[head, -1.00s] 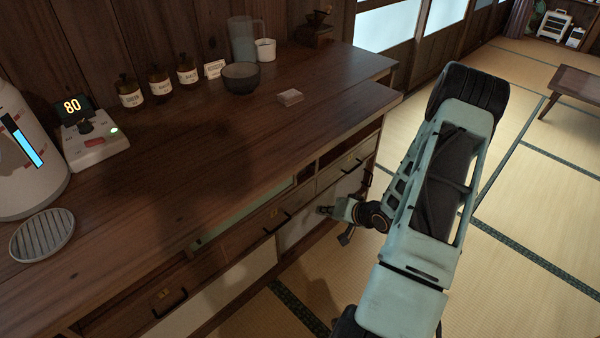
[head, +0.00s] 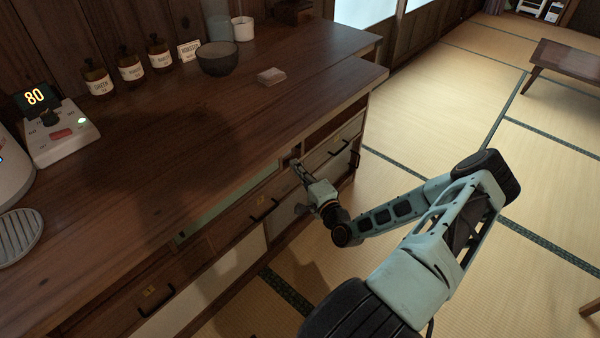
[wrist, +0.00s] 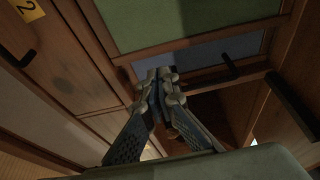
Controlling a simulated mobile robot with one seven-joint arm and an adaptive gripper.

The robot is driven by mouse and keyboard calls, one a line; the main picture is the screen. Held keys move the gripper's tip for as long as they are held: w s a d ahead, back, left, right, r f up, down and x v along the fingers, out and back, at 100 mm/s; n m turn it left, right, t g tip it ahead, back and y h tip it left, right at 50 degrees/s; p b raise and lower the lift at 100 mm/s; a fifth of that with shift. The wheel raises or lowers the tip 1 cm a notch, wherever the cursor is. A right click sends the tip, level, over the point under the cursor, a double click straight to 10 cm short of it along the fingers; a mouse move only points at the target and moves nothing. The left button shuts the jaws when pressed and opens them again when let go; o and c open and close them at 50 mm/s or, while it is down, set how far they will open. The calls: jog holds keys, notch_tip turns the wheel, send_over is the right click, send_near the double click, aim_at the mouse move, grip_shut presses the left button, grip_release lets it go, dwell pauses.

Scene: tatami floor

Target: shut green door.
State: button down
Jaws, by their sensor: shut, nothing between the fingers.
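The green door (head: 230,208) shows as a pale green strip below the counter's front edge in the head view. In the wrist view it is a green panel (wrist: 165,20) in a wooden frame at the top. A blue-grey panel (wrist: 212,54) lies beside it, and a dark open gap (wrist: 215,108) shows below and to the right. My gripper (head: 297,168) is at the cabinet front, to the right of the green strip. Its fingers (wrist: 157,82) are together and empty. I cannot tell whether they touch the frame.
The wooden counter (head: 150,190) overhangs the cabinet. A bowl (head: 218,60), jars (head: 130,66) and a scale-like device (head: 58,130) stand on top. The tatami floor (head: 440,110) to the right is mostly clear.

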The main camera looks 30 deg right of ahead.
jog(key=w, duration=0.5)
jog(key=shift+w+b, duration=0.2)
jog(key=shift+b, duration=0.2)
jog(key=shift+a, duration=0.15)
